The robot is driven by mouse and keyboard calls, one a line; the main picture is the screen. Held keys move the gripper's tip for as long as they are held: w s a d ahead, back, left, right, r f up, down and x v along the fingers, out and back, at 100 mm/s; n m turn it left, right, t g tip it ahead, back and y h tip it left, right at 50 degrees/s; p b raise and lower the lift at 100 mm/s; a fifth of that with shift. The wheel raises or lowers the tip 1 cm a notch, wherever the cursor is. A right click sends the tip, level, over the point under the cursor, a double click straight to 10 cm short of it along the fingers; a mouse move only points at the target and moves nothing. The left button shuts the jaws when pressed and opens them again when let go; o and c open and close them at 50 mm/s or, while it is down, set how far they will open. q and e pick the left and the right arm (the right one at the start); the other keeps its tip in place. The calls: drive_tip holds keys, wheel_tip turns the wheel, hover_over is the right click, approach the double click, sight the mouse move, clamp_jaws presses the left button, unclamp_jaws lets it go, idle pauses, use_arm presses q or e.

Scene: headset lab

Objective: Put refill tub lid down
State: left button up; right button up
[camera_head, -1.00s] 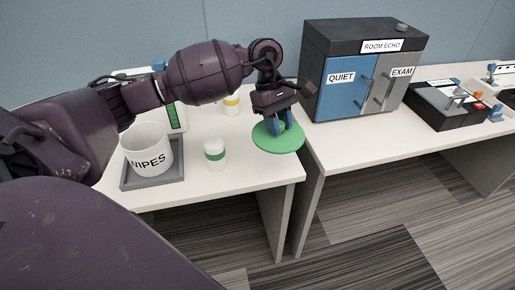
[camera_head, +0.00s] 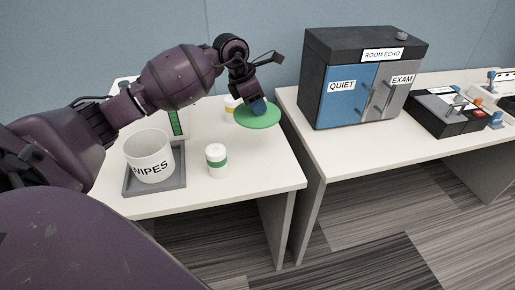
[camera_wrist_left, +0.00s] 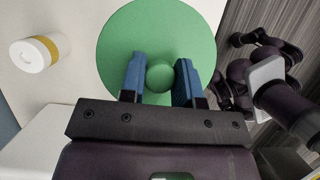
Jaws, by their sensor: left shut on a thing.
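The refill tub lid is a green disc with a round knob (camera_head: 259,122). In the left wrist view the lid (camera_wrist_left: 160,28) fills the upper middle. My left gripper (camera_head: 258,106) is shut on the lid's knob, with its blue fingers on either side of it in the left wrist view (camera_wrist_left: 160,76). The lid looks held over the back right part of the left table; its exact height is hard to tell. An open white tub marked WIPES (camera_head: 150,168) stands on a grey tray (camera_head: 172,186). My right gripper cannot be made out.
A white jar with a green band (camera_head: 216,168) stands right of the tub. A yellow-banded jar (camera_head: 230,113) is partly hidden behind the lid; it also shows in the left wrist view (camera_wrist_left: 38,53). The table's (camera_head: 250,180) front right is clear. A cabinet (camera_head: 350,97) stands across a gap.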

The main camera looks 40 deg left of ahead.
use_arm(q)
wheel_tip(320, 180, down, 10)
drive_tip(key=shift+f+b, duration=0.25)
drive_tip(key=shift+b, duration=0.25)
drive_tip(key=shift+f+b, duration=0.3)
drive_tip(key=shift+f, duration=2.25)
use_arm(e)
drive_tip(key=shift+w+f, duration=0.15)
drive_tip(key=shift+f, duration=0.4)
drive_tip(key=shift+a, duration=0.1)
use_arm(q)
drive_tip(key=o, duration=0.9)
drive_tip(key=shift+f, duration=0.15)
use_arm(e)
drive_tip(key=shift+w, duration=0.1)
